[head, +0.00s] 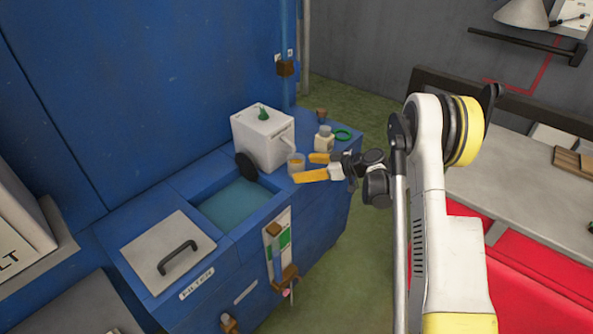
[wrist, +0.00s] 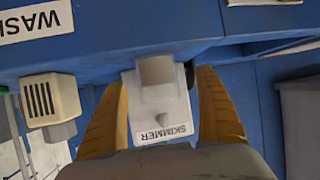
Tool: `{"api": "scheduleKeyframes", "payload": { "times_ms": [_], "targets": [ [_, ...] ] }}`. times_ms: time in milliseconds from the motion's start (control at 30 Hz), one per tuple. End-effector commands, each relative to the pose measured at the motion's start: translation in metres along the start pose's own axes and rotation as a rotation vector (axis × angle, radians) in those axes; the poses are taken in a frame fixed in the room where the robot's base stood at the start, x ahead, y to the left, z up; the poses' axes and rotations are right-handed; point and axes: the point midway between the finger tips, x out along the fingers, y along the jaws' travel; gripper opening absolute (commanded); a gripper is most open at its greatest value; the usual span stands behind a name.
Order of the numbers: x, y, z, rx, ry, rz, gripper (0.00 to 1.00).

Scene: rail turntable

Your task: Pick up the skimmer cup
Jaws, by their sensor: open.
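In the wrist view a light grey rounded shape (wrist: 157,70) that seems to be the cup shows between my fingers, before the white box labelled SKIMMER (wrist: 173,131). My gripper (head: 302,167) is open, its two orange fingers pointing left, with their tips at the cup. The wrist view shows my gripper (wrist: 162,76) with one finger on each side. I cannot tell whether either finger touches the cup.
The white box (head: 258,146) with a green knob stands close behind the cup. A cream bottle (head: 324,140) and green ring (head: 342,134) lie beyond my gripper. A water basin (head: 238,204) and the handled FILTER lid (head: 168,252) are to the left.

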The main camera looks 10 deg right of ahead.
Motion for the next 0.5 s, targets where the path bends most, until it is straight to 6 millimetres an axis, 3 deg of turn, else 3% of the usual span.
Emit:
{"api": "scheduleKeyframes", "payload": {
  "times_ms": [233,500],
  "targets": [
    [0.039,0.005,0.004,-0.002,-0.001,-0.001,0.82],
    [0.044,0.005,0.001,0.0,-0.001,0.0,0.82]
  ]
}}
